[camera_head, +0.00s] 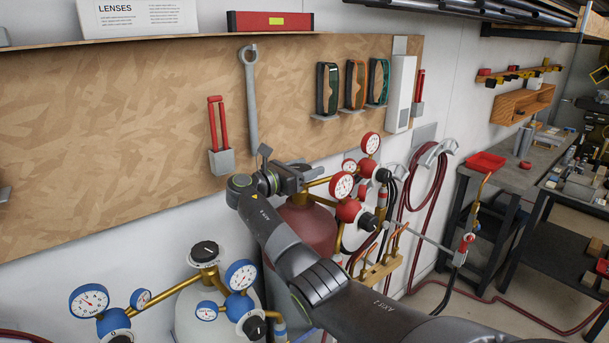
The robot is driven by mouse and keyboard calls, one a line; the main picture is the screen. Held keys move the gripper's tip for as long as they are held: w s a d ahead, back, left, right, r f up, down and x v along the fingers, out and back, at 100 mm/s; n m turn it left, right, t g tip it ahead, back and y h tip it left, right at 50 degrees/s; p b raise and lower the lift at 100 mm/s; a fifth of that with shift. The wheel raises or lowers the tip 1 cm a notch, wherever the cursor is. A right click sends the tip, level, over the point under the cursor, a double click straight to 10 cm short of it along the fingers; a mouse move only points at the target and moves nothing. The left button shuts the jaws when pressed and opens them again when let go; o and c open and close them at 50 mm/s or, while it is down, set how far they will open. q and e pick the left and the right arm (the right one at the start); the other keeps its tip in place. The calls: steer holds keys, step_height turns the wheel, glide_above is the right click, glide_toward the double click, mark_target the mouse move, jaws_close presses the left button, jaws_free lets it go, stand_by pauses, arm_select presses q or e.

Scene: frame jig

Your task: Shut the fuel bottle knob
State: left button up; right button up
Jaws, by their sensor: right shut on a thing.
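The red fuel bottle (310,222) stands against the wall in the middle of the view, partly behind my right arm. My right gripper (298,180) is at the top of this bottle, shut on the knob there. The gripper hides the knob, so its turn position cannot be seen. My left gripper is not in view.
A white bottle (190,318) with a black knob (205,252) and blue gauges (241,274) stands at lower left. A wooden tool board (120,120) hangs behind. Red hoses (436,185) and a torch (466,243) are on the right, near a workbench (510,172).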

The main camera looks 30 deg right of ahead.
steer(key=shift+s+f+m+g+b, duration=0.1)
steer(key=shift+m+g+b, duration=0.85)
steer(key=shift+g, duration=0.45)
steer(key=o, duration=1)
